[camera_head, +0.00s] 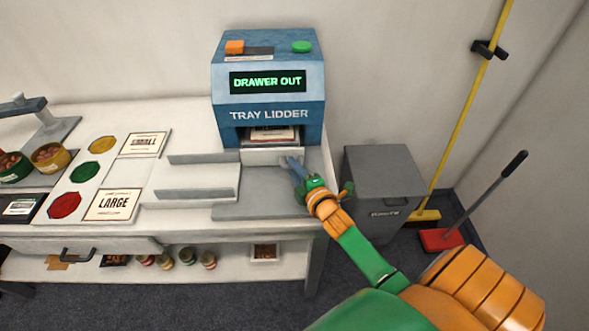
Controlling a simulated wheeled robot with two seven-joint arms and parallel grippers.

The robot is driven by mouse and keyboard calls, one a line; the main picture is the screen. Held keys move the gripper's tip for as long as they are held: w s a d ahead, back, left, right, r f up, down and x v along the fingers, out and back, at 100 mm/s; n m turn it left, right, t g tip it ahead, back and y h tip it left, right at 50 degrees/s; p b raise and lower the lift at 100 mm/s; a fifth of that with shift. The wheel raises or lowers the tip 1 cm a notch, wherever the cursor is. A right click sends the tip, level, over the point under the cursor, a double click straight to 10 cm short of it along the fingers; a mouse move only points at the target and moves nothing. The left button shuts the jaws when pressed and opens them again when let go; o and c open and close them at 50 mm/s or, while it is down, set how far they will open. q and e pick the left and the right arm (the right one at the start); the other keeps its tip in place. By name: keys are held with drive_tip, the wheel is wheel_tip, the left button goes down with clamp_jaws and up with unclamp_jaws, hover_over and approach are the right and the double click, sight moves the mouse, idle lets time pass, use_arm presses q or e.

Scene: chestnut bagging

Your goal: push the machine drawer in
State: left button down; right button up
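The blue tray lidder (268,95) stands at the back of the white table, and its screen reads DRAWER OUT. Its drawer (262,157) shows as a pale front low in the machine's opening, sticking out a little. A printed item lies inside the opening above it. My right gripper (291,163) reaches in from the lower right. Its blue-grey fingers look shut together and empty, with the tips at the right end of the drawer front. I cannot tell whether they touch it. My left gripper is not in view.
A grey plate (270,200) lies in front of the machine, beside low pale guides (197,194). A grey bin (385,180) stands right of the table. SMALL and LARGE cards, coloured discs and chestnut bowls (50,157) are at the left. Jars stand on the lower shelf.

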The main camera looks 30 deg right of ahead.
drive_tip(key=shift+r, duration=0.1)
clamp_jaws()
idle(1.3)
